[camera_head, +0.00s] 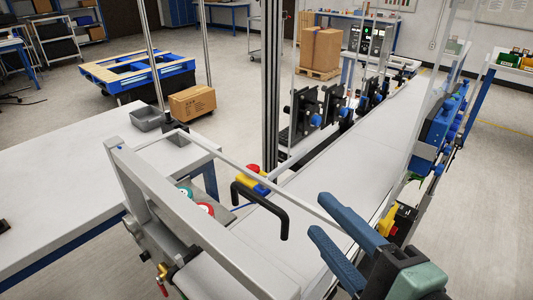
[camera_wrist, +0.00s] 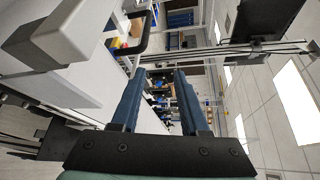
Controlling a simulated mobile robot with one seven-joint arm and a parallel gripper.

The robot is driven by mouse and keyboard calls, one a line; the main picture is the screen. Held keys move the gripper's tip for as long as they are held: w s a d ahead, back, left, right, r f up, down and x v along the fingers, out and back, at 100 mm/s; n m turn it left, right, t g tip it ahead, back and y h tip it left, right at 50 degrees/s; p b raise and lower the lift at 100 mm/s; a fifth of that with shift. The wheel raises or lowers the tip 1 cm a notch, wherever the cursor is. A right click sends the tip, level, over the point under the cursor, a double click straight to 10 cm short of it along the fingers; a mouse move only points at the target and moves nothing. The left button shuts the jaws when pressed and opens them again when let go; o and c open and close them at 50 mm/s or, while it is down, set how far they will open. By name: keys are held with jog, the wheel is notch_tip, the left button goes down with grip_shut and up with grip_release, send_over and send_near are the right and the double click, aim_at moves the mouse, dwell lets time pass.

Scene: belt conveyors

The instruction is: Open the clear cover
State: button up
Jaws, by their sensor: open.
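The clear cover (camera_head: 235,170) is hard to make out; a pale rim runs slantwise over the near end of the belt conveyor. Its black bow-shaped handle (camera_head: 286,218) stands out in the middle of the head view. The handle also shows at the upper middle of the wrist view (camera_wrist: 146,32). My gripper (camera_head: 320,213) is at the lower right of the head view, to the right of the handle and apart from it. Its two blue fingers are spread with nothing between them, as the wrist view also shows (camera_wrist: 160,72).
The white conveyor belt (camera_head: 370,140) runs away to the upper right, with black and blue side fittings. A grey metal frame (camera_head: 190,225) stands at the near end, by red and green buttons (camera_head: 205,209). A white table (camera_head: 70,190) is at left.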

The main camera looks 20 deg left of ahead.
aim_at(264, 204)
jog(key=s+m+g+y+p, duration=0.1)
jog(key=s+g, duration=0.1)
jog(key=s, duration=0.1)
jog(key=shift+a, duration=0.1)
jog(key=shift+s+a+f, duration=0.15)
jog(key=shift+a, duration=0.05)
jog(key=x, duration=1.2)
jog(key=shift+a+f, duration=0.1)
jog(key=shift+a, duration=0.35)
jog(key=shift+c, duration=0.2)
grip_shut()
jog(key=shift+p, duration=0.3)
